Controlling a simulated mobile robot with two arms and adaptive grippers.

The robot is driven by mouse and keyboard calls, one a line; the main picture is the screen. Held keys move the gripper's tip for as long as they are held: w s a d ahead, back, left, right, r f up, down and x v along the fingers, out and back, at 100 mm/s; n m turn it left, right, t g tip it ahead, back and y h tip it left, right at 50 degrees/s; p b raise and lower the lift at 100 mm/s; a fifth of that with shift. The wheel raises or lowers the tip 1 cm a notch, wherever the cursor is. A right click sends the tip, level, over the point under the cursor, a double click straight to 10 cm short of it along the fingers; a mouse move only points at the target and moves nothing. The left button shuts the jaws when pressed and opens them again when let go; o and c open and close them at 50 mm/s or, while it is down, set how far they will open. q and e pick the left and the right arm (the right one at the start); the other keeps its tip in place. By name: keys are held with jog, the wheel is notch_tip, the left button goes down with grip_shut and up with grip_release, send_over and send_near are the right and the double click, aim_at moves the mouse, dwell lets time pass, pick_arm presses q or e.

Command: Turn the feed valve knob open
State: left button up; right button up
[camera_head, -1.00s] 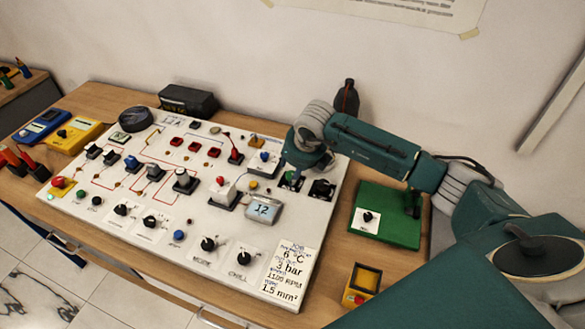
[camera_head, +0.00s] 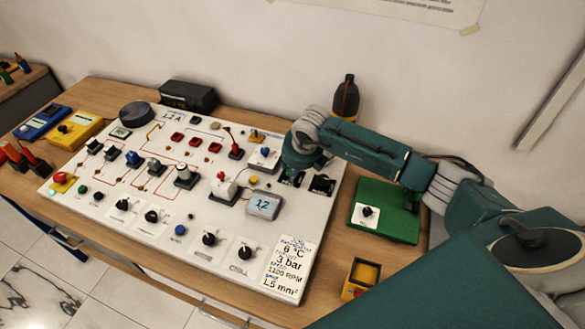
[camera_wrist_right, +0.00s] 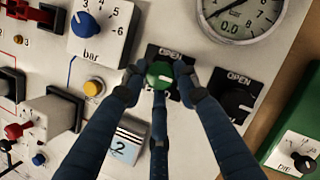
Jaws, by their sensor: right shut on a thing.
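In the right wrist view a green valve knob (camera_wrist_right: 160,72) sits on a black plate marked OPEN (camera_wrist_right: 170,50). My right gripper (camera_wrist_right: 160,84) has its dark blue fingers closed around this knob. A black knob (camera_wrist_right: 237,101) on a second OPEN plate is beside it, untouched; it also shows in the head view (camera_head: 322,185). In the head view my right gripper (camera_head: 297,168) is low over the far right part of the white panel (camera_head: 215,275), hiding most of the held knob. The words below OPEN are hidden. My left gripper is not in view.
A round gauge (camera_wrist_right: 238,18) reading 0.0 is above the knobs, and a blue bar dial (camera_wrist_right: 85,24) is to the left. A green box (camera_head: 385,228), a yellow box (camera_head: 360,280) and a dark bottle (camera_head: 346,97) surround the panel's right side.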

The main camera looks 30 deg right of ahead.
jog(key=shift+w+d+r+b, duration=0.2)
jog(key=shift+w+b, duration=0.1)
jog(key=shift+b, duration=0.15)
jog(key=n+y+b, duration=0.1)
jog(key=n+b, duration=0.2)
jog(key=b, duration=0.1)
jog(key=n+y+b, duration=0.1)
jog(key=n+b, duration=0.3)
jog(key=n+g+y+b, duration=0.1)
jog(key=n+b, duration=0.2)
jog(key=b, duration=0.1)
jog(key=shift+w+d+y, duration=0.2)
jog(key=shift+d+y, duration=0.1)
jog(key=n+g+b, duration=0.1)
jog(key=n, duration=0.1)
jog(key=n+b, duration=0.2)
jog(key=shift+w+r+n+g+y, duration=0.1)
jog(key=shift+n+g+y, duration=0.3)
jog(key=shift+a+r+n+g+b, duration=0.1)
jog(key=shift+n+g+b, duration=0.55)
jog(key=shift+n, duration=0.95)
jog(key=o, duration=1.1)
jog(key=shift+a, duration=0.2)
